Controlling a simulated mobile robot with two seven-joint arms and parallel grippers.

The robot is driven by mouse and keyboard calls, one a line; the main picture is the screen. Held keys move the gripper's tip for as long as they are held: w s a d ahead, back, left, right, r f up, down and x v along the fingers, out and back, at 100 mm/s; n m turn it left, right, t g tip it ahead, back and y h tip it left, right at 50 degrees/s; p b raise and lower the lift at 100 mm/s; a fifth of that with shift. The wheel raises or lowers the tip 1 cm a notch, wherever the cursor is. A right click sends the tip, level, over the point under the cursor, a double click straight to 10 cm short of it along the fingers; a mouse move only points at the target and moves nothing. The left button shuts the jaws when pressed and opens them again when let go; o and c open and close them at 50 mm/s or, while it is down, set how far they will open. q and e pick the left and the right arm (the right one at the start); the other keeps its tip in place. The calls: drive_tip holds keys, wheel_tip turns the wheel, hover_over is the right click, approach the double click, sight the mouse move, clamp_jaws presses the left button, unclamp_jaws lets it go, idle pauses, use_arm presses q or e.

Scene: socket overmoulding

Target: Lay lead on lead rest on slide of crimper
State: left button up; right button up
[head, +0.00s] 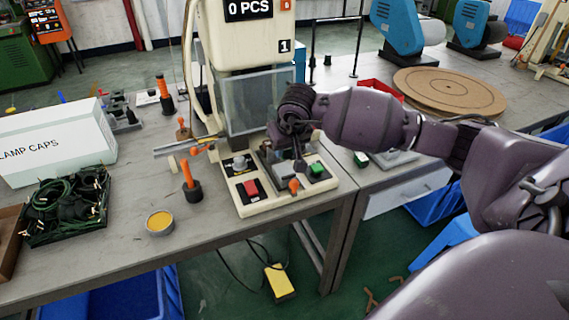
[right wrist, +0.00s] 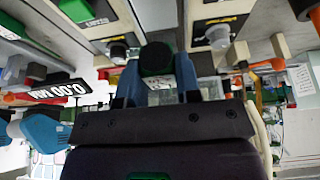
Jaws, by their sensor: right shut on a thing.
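The crimper (head: 237,45) stands at the middle of the bench in the head view, with a clear guard at its front. Its cream base (head: 258,207) carries a red button (head: 251,188) and a green button (head: 316,170). My right gripper (right wrist: 157,72) is in front of the guard, low over the base. Its blue fingers are shut on a dark round-ended thing (right wrist: 156,58); I cannot tell whether this is a lead. Coiled dark leads (head: 68,203) lie in a black tray at the left. My arm hides much of the slide, and I cannot make out the lead rest.
A white box (head: 55,148) stands behind the tray. A round tin (head: 160,222) and an orange-handled tool in a holder (head: 190,180) are left of the crimper. A round brown board (head: 449,92) lies at the back right. The front left bench has free room.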

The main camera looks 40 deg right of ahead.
sight(284, 169)
drive_tip(key=shift+f, duration=2.7)
drive_tip(key=shift+f+b, duration=0.1)
drive_tip(key=shift+b, duration=0.25)
drive_tip(key=o, duration=0.5)
drive_tip(key=shift+f, duration=0.1)
drive_tip(key=o, duration=0.5)
